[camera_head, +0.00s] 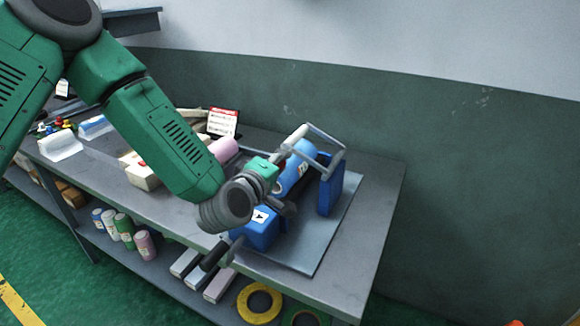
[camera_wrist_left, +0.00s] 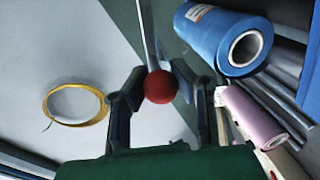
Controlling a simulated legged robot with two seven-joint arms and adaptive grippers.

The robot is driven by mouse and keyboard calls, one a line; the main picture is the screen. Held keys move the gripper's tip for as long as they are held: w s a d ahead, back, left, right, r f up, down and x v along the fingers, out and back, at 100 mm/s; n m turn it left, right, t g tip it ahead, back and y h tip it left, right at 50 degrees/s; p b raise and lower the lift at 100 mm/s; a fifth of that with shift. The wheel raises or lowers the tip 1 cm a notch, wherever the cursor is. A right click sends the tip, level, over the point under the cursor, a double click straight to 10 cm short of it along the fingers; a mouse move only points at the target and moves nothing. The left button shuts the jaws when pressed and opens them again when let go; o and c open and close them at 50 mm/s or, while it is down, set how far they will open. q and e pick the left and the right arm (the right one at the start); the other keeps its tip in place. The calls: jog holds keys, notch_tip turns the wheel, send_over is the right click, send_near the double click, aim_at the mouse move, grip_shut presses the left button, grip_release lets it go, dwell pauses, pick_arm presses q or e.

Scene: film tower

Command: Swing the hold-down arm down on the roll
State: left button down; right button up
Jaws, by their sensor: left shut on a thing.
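The blue roll (camera_head: 293,178) sits in a stand with blue end blocks (camera_head: 330,188). In the left wrist view the roll (camera_wrist_left: 222,38) shows its pale hollow core. The hold-down arm (camera_head: 325,143) shows as a grey bar frame above the roll. In the wrist view its metal bar (camera_wrist_left: 147,32) ends in a red ball knob (camera_wrist_left: 160,87), apart from the roll in the picture. My left gripper (camera_wrist_left: 155,85) is shut on this knob, one dark finger on each side. In the head view my left gripper (camera_head: 282,157) is beside the roll and hides the knob. My right gripper is out of view.
The stand rests on a grey mat (camera_head: 315,250) at the bench's right end. A pink roll (camera_head: 222,149) lies behind my left forearm. A red-and-white sign (camera_head: 223,122) stands at the back. A yellow ring (camera_head: 259,303) lies low at the front. Bare bench (camera_head: 380,205) is right of the mat.

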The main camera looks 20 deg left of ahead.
pick_arm(q)
jog(key=shift+a+f+n+h+b, duration=0.15)
jog(key=shift+a+f+n+b, duration=0.1)
jog(key=shift+f+n+b, duration=0.45)
jog(key=shift+a+f+n+h+b, duration=0.1)
jog(key=shift+a+f+n+b, duration=0.2)
jog(key=shift+f+n+b, duration=0.35)
jog(key=shift+a+f+n+h+b, duration=0.15)
jog(key=shift+a+f+n+b, duration=0.1)
jog(key=shift+f+n+b, duration=0.45)
jog(key=c, duration=1.4)
grip_release()
jog(key=shift+s, duration=0.1)
jog(key=shift+o, duration=1)
jog(key=shift+r, duration=0.1)
jog(key=shift+a, duration=0.15)
